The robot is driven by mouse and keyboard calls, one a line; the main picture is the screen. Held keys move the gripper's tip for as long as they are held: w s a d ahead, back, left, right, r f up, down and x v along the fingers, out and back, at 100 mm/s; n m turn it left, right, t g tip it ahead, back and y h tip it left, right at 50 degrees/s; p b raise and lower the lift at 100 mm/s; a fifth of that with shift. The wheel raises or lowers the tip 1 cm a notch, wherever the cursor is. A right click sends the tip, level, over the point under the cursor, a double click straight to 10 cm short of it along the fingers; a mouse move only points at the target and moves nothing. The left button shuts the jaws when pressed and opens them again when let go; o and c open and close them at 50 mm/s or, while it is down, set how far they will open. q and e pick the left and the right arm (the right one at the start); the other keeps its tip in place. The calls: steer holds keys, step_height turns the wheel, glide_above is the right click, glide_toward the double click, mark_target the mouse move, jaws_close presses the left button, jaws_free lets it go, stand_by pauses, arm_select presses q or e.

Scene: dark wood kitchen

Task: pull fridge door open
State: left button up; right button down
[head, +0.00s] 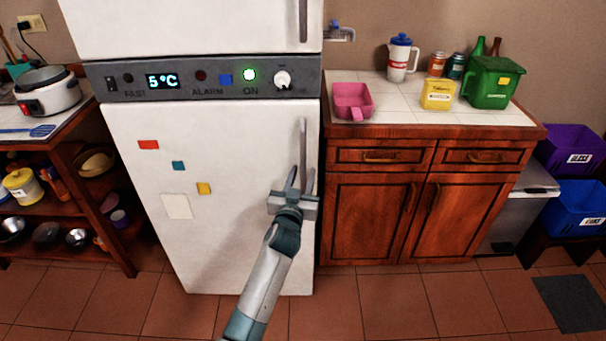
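The white fridge has a closed lower door (225,150) with a vertical grey handle (303,140) near its right edge. My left gripper (301,178) is at the lower end of this handle, in front of the door. Its two fingers point up and stand apart, with the handle's lower end appearing between them. I cannot tell whether either finger touches the handle. The gripper's palm hides part of the door behind it. My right gripper is not in view.
A control panel (205,78) with a 5°C display sits above the lower door, under an upper door (190,25). A wooden cabinet (380,215) stands close on the right, a shelf unit (65,205) on the left. The tiled floor (375,300) in front is clear.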

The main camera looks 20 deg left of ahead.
arm_select(q)
steer(key=shift+w, duration=0.3)
steer(key=shift+c, duration=0.3)
jaws_close()
steer(key=shift+s, duration=0.1)
